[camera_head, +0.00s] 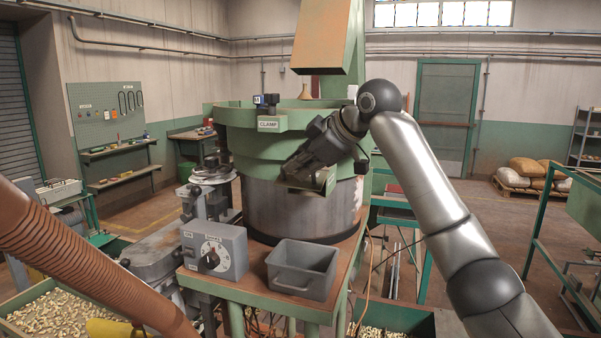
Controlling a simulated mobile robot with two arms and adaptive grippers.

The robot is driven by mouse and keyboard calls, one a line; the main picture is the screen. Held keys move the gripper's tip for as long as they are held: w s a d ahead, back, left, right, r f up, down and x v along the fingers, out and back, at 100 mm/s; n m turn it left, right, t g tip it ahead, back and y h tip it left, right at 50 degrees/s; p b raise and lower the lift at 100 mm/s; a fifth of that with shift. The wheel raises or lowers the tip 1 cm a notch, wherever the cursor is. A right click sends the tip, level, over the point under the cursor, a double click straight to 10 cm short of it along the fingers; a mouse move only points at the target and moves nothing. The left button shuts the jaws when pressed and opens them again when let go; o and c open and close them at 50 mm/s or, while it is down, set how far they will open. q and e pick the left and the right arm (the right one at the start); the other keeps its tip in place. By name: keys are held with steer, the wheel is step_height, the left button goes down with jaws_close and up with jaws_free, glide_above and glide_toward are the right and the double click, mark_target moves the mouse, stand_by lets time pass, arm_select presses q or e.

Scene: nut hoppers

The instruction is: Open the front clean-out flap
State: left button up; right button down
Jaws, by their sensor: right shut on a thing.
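The green bowl hopper (231,140) stands on a grey drum (285,215) at the middle of the table. The front clean-out flap (327,183), a small green plate, shows at the bowl's lower front right, jutting out from the wall. My right gripper (291,173) reaches in from the right and is shut on the flap at its left side. The dark gripper hides part of the flap and the bowl wall behind it, so the exact grip is hard to see. My left gripper is out of view.
A grey open bin (303,268) stands on the table (256,286) below the flap. A control box (214,251) with a dial is left of it. A CLAMP-labelled ledge (269,124) is above. A brown ribbed hose (85,262) crosses the lower left.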

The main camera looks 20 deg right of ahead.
steer(key=shift+w+d+r+m+g+y, duration=0.25)
steer(key=shift+r+m+g+y, duration=0.15)
steer(key=shift+g, duration=0.2)
steer(key=shift+w+d+r+m+g+y, duration=0.1)
steer(key=shift+w+r+m+g+y, duration=0.2)
steer(key=shift+r+m+g, duration=0.25)
steer(key=c, duration=1.6)
jaws_free()
steer(key=shift+w, duration=0.1)
steer(key=shift+o, duration=0.2)
steer(key=shift+d, duration=0.1)
steer(key=v, duration=1.2)
steer(key=shift+w, duration=0.1)
